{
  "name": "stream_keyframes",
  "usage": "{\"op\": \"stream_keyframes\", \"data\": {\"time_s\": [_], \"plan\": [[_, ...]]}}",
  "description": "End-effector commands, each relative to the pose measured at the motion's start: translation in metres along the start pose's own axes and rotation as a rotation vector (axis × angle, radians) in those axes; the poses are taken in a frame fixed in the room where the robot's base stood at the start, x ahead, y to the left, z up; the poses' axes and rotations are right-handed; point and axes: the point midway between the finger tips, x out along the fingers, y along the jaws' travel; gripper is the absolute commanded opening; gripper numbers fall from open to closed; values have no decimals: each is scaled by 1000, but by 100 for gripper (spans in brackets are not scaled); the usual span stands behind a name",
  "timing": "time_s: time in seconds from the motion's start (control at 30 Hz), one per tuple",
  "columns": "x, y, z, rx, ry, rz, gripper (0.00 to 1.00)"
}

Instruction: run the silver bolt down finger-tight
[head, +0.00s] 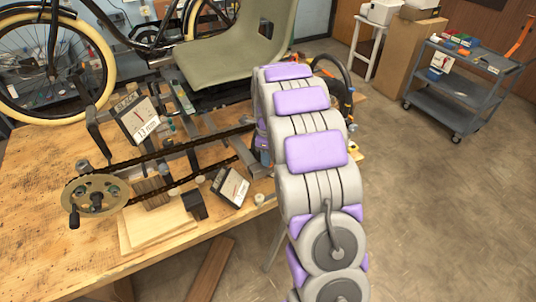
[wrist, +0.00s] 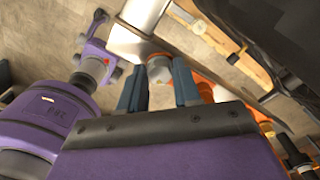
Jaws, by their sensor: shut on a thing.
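In the wrist view my gripper (wrist: 159,65) has its two blue-grey fingers on either side of a silver bolt (wrist: 158,72) and is shut on it. The bolt's head shows between the fingertips, just below a pale metal tube (wrist: 129,41) of the frame. The thread and how far it sits in are hidden. In the head view my arm covers the bolt and most of the gripper. The trike frame lies on the wooden bench, with its chain (head: 160,155) and chainring (head: 96,195) at the left.
A green seat (head: 235,60) and a wheel (head: 45,110) stand behind. A grey cart (head: 460,85) is at the back right. The floor right of my arm is clear.

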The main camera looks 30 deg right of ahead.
Motion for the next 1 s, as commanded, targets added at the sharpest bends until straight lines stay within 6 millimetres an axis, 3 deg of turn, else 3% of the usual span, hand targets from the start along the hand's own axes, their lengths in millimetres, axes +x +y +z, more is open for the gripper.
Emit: {"op": "stream_keyframes", "data": {"time_s": [0.77, 0.8, 0.93, 1.0], "plan": [[-1, -1, 0, 229, -3, -3, 15], [-1, -1, 0, 229, -3, -3, 33], [-1, 0, 0, 229, -2, -2, 46], [-1, 0, 0, 228, -1, -2, 46]]}}
